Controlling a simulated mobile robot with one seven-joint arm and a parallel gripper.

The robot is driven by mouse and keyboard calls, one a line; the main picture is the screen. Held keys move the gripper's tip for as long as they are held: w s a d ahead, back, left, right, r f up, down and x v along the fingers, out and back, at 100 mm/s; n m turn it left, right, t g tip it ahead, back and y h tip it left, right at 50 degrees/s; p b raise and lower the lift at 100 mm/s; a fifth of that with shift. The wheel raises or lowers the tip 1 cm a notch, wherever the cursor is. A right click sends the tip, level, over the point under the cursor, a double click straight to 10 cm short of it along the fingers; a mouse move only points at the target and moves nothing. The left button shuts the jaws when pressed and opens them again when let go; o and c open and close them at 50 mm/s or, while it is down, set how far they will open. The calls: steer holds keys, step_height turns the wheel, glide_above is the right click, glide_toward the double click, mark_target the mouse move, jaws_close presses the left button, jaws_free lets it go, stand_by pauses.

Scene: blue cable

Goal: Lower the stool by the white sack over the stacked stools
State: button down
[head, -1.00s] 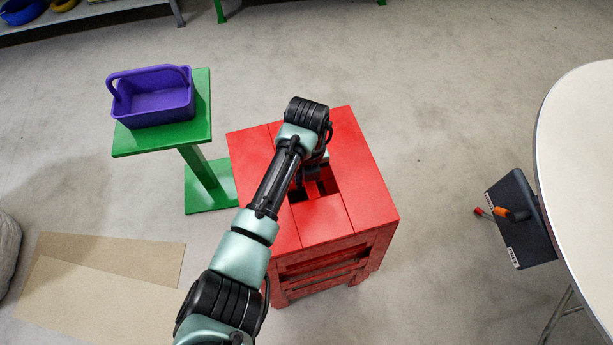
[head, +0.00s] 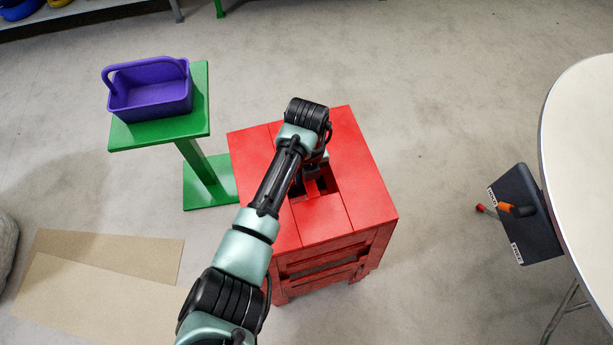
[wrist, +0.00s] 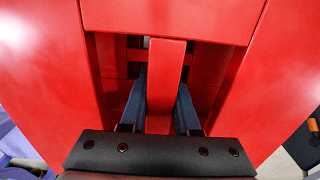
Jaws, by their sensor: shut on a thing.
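A red stool (head: 365,185) with a slotted top is in the middle of the head view. My gripper (head: 314,183) reaches down into the slot. In the wrist view, its two dark fingers (wrist: 160,98) are shut on the red centre bar of the stool (wrist: 45,65), one on each side. Several red rails (head: 320,265) show below the seat at the front; I cannot tell where the held stool ends and the stacked stools begin, or whether they touch. A greyish-white sack (head: 6,245) is cut off at the left edge.
A green stand (head: 165,132) bears a purple basket (head: 150,97), left of the red stool. Flat tan sheets (head: 100,275) lie on the floor at lower left. A round pale table (head: 590,170) and a dark box (head: 525,215) stand at right. Floor between is clear.

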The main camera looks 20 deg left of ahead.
steer(key=shift+w+f+b, duration=0.1)
steer(key=shift+f+b, duration=1.15)
steer(key=shift+f, duration=0.65)
steer(key=c, duration=0.6)
jaws_free()
steer(key=shift+o, duration=0.2)
steer(key=shift+f, duration=0.15)
step_height(320, 180, up, 13)
steer(key=shift+r+p, duration=0.15)
steer(key=shift+p, duration=0.8)
